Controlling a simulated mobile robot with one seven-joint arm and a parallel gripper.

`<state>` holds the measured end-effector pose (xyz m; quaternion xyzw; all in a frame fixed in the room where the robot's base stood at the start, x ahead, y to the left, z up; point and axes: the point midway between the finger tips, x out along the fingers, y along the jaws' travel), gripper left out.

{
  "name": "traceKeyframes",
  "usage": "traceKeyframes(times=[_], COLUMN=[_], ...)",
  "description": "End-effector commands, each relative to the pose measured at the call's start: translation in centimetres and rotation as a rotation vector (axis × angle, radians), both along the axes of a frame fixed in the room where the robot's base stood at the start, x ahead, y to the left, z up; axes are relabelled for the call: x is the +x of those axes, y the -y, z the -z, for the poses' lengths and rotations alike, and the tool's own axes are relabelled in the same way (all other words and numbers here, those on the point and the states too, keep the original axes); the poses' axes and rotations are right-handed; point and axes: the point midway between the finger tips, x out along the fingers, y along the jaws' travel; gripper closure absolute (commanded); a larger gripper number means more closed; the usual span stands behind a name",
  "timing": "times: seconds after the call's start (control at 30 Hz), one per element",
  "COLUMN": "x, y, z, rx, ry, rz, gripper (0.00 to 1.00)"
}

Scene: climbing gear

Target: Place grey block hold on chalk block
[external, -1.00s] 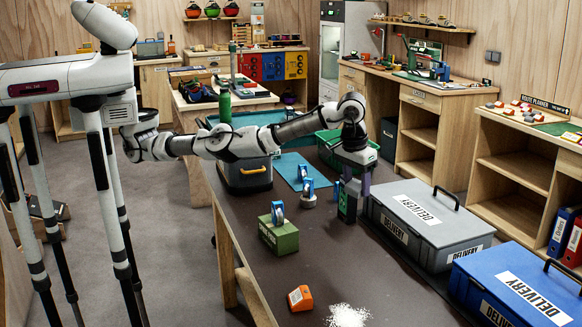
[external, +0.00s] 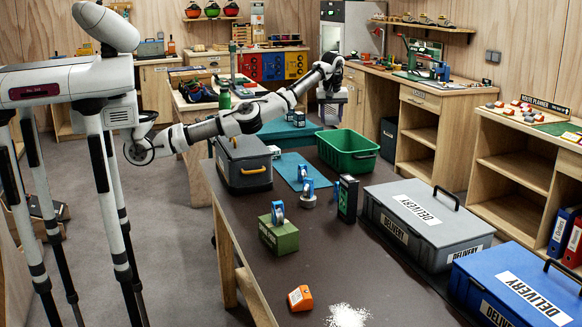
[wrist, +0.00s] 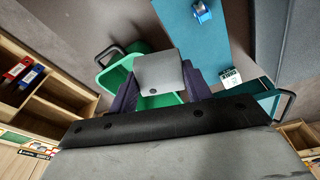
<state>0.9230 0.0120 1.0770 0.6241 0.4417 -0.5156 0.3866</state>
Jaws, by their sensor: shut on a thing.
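My gripper (external: 333,97) is raised high beyond the green crate. In the wrist view its dark purple fingers (wrist: 158,82) are shut on the grey block hold (wrist: 160,72), a flat grey block with a small dark hole. The hold is in the air and hides part of the crate below. I cannot tell for sure which thing is the chalk block. A green lettered block (external: 279,236) with a blue roll on top and an orange block (external: 300,298) beside white powder are on the dark table, far from my gripper.
An open green crate (external: 347,153) stands on the table (external: 318,258), with a tall black-and-green box (external: 347,198) before it. A grey toolbox (external: 243,163) is at left. Grey (external: 425,220) and blue (external: 515,283) delivery boxes line the right. The front middle is mostly clear.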

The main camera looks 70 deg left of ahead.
Motion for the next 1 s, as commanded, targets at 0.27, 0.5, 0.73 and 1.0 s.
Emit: traceKeyframes(times=[0.27, 0.5, 0.73, 1.0], x=[-3.2, -8.1, -11.9, -12.7], y=[-15.4, -26.6, -32.5, -33.6], z=[-0.6, -0.9, -1.0, 2.2], rx=[-0.007, -0.016, -0.020, -0.024], ry=[-0.005, -0.016, -0.024, -0.030], rz=[-0.302, -0.542, -0.681, -0.713], gripper=[0.74, 0.74, 0.74, 0.74])
